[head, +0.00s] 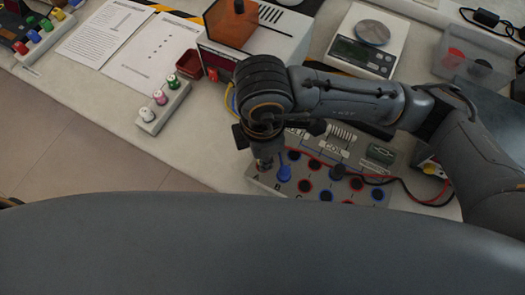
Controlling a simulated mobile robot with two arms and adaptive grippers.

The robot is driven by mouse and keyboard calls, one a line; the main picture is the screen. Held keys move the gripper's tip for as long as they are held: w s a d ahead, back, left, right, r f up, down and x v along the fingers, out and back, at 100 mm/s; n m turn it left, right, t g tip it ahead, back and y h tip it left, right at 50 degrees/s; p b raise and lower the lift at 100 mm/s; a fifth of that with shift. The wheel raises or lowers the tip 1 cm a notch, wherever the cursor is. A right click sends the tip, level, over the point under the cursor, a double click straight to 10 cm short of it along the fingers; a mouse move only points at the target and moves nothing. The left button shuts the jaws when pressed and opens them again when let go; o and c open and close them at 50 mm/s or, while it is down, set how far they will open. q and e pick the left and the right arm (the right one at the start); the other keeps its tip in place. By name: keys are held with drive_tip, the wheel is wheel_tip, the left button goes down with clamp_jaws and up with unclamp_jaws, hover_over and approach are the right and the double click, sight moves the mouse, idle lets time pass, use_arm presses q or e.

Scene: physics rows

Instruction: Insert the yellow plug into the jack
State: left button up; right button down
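The jack panel (330,170) lies on the bench below my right arm, with rows of red-ringed and blue-ringed jacks and letters along its near edge. A blue plug (285,173) stands in it beside my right gripper. My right gripper (263,162) points down at the panel's left end, by the letter A. Its fingertips are small and partly hidden, so I cannot tell whether they hold anything. No yellow plug is clearly visible there. A yellow lead (231,101) shows behind the wrist. My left gripper is not in view.
A small rack (164,107) holds white, pink and green plugs left of the panel. An instrument box (265,45), a scale (369,42) and a clear bin (474,62) stand behind. Red and black leads cross the panel's right side. A grey surface fills the foreground.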

drive_tip(key=shift+f+b, duration=1.1)
idle(1.1)
drive_tip(key=c, duration=0.7)
unclamp_jaws()
drive_tip(key=shift+r, duration=0.1)
drive_tip(key=shift+r+p, duration=2.4)
drive_tip(key=shift+r, duration=0.85)
